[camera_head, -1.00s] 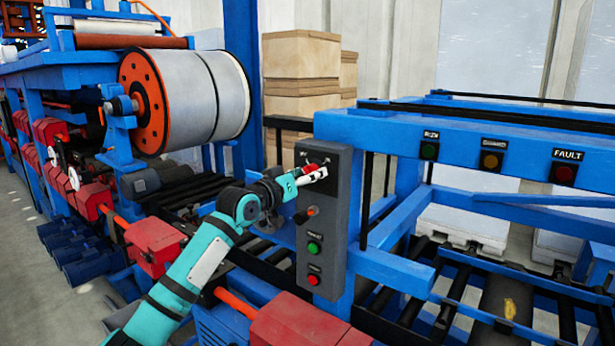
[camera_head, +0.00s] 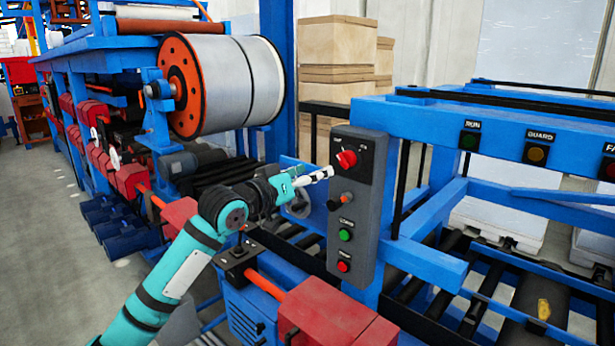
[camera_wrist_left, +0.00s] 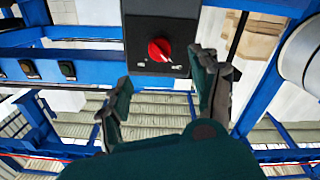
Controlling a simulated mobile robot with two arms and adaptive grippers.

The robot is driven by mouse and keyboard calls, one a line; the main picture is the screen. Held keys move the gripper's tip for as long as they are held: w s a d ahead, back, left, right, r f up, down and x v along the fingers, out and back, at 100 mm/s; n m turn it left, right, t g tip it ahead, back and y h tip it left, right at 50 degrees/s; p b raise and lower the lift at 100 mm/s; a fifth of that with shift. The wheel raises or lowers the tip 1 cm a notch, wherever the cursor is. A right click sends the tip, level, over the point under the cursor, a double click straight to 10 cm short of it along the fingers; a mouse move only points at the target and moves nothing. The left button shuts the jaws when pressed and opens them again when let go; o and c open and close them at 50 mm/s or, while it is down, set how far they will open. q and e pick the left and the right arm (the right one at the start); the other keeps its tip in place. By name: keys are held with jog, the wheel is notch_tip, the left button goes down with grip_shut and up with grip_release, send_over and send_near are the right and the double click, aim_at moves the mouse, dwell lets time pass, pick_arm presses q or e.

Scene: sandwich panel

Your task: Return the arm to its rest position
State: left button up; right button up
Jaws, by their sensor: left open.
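My left arm comes in from the lower left in the head view. Its gripper (camera_head: 322,174) is just left of the grey control box, a little below the red rotary knob (camera_head: 346,159), and apart from it. In the left wrist view the open fingers (camera_wrist_left: 165,95) have nothing between them. The red knob (camera_wrist_left: 159,50) on its dark plate shows beyond the fingertips there. My right gripper is not in view.
The grey control box (camera_head: 352,215) carries a green button (camera_head: 345,235) and a red button (camera_head: 343,266). A joystick box (camera_head: 238,262) stands close by my forearm. A large roll (camera_head: 225,82) is behind. Blue rails (camera_head: 480,125) run to the right. Open floor lies at the left.

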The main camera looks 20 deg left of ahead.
pick_arm(q)
jog(key=shift+s+a, duration=0.1)
jog(key=shift+s, duration=0.35)
